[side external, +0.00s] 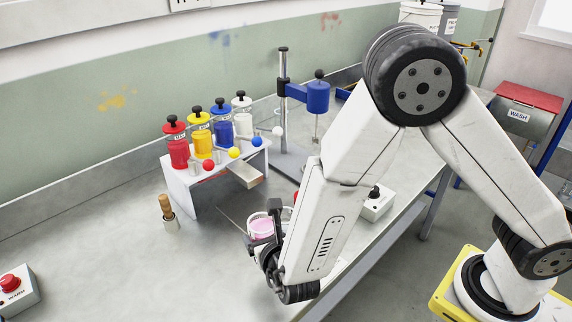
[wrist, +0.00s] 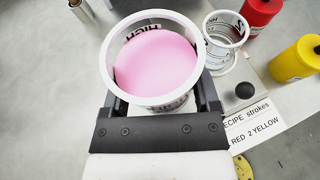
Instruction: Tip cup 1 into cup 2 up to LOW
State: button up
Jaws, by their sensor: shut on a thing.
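A clear cup with a white rim holds pink liquid in the wrist view (wrist: 155,62). The letters HIGH show on its wall. My gripper (wrist: 160,100) is shut on this cup, one finger on each side. The cup looks upright, and its number is not readable. A second clear cup (wrist: 227,28) stands just to the right of it, apart from my gripper. It looks empty, and its marks are partly legible. In the side external view the pink cup (side external: 262,226) is partly hidden by my gripper (side external: 266,240). I cannot tell LOW on either cup.
Red, yellow, blue and white paint bottles (side external: 200,135) stand on a white rack (side external: 180,190) behind. A blue mixer on a post (side external: 318,95) is beyond. A brush holder (side external: 168,208) and a WARN button (side external: 12,283) lie left. A recipe card (wrist: 255,125) is near the right.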

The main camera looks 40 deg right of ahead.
jog(key=o, duration=0.6)
jog(key=c, duration=0.4)
jog(key=shift+w+d+r, duration=0.2)
jog(key=shift+w+d, duration=0.1)
jog(key=shift+d, duration=0.3)
jog(key=shift+c, duration=0.2)
jog(key=w+d+r, duration=0.2)
jog(key=d+r, duration=0.1)
jog(key=d, duration=0.9)
jog(key=shift+w+d+r, duration=0.15)
jog(key=shift+r, duration=0.15)
